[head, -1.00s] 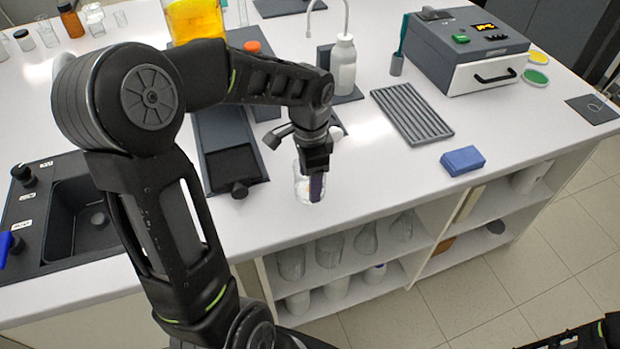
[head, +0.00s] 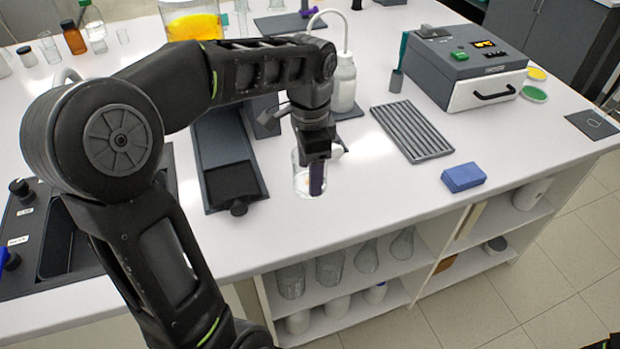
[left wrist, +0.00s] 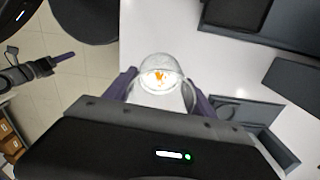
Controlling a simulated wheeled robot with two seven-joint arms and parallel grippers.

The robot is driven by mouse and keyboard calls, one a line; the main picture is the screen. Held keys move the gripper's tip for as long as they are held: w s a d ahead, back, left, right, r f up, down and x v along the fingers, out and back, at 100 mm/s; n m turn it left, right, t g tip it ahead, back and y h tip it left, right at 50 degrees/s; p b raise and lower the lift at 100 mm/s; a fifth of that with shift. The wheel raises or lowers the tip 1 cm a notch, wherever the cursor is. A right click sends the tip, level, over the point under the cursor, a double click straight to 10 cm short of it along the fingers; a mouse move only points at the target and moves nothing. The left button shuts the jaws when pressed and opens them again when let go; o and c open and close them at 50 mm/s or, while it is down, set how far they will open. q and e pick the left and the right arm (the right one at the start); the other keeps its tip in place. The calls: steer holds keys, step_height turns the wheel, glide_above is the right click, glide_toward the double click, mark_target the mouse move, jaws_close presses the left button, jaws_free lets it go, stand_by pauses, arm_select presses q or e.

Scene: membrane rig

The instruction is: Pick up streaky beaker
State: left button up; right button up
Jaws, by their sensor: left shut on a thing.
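The streaky beaker (head: 299,181) is a clear glass vessel with whitish and orange marks. My left gripper (head: 316,184) is shut on it over the white bench top, near the front edge. In the left wrist view the beaker (left wrist: 161,72) sits between the two purple fingers of the left gripper (left wrist: 160,88), with orange marks visible inside. Whether its base clears the bench is hard to tell. My right gripper (left wrist: 62,57) shows at the left of the left wrist view, away from the bench; its finger gap is unclear.
A dark scale-like tray (head: 234,185) stands left of the beaker, and a wash bottle (head: 344,85) behind it. A ribbed grey rack (head: 412,132) and a blue block (head: 463,177) lie to the right. The bench between beaker and block is clear. Shelves below hold glassware.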

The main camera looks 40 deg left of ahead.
arm_select(q)
steer(key=shift+r, duration=0.9)
